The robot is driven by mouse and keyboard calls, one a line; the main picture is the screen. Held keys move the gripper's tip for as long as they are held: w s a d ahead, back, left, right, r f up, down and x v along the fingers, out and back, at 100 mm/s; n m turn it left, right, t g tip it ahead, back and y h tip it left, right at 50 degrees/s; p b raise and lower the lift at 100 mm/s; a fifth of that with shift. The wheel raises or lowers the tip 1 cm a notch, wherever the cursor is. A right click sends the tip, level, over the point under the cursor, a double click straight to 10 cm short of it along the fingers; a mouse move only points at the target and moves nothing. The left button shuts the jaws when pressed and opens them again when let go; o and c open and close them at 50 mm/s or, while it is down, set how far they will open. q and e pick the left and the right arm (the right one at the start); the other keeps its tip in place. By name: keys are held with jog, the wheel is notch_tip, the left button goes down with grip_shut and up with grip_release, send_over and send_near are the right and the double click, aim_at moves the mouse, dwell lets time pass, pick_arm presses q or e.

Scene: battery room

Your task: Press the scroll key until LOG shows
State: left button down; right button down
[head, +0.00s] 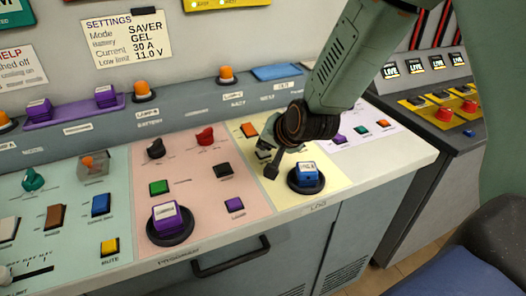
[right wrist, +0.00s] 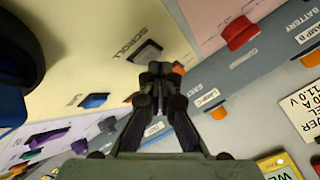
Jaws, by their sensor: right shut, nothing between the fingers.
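The scroll key (right wrist: 148,51) is a dark grey key on the pale yellow panel (right wrist: 85,60), with a label reading SCROLL beside it in the right wrist view. My right gripper (right wrist: 158,70) is shut and empty, its fingertips at the near edge of the key. Whether they touch it I cannot tell. In the head view my right gripper (head: 267,160) is over the yellow panel, and the key is hidden behind it. No screen reading LOG is in view. My left gripper is not in view.
A blue key on a round black base (head: 307,175) stands close right of the gripper. An orange key (head: 249,129) sits behind it. The pink panel (head: 205,205) at left carries a red knob (head: 205,136) and a purple button (head: 167,217).

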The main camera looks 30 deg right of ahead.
aim_at(265, 154)
jog(key=shift+f+b, duration=0.3)
jog(key=shift+f, duration=0.15)
dwell(0.3)
jog(key=shift+r, duration=0.15)
jog(key=shift+s+r+p, duration=0.1)
jog(key=shift+r+p, duration=0.65)
jog(key=shift+p, duration=0.15)
notch_tip(265, 154, up, 5)
jog(key=p, duration=0.4)
jog(key=shift+r+p, duration=0.1)
jog(key=shift+p, duration=0.3)
dwell(0.3)
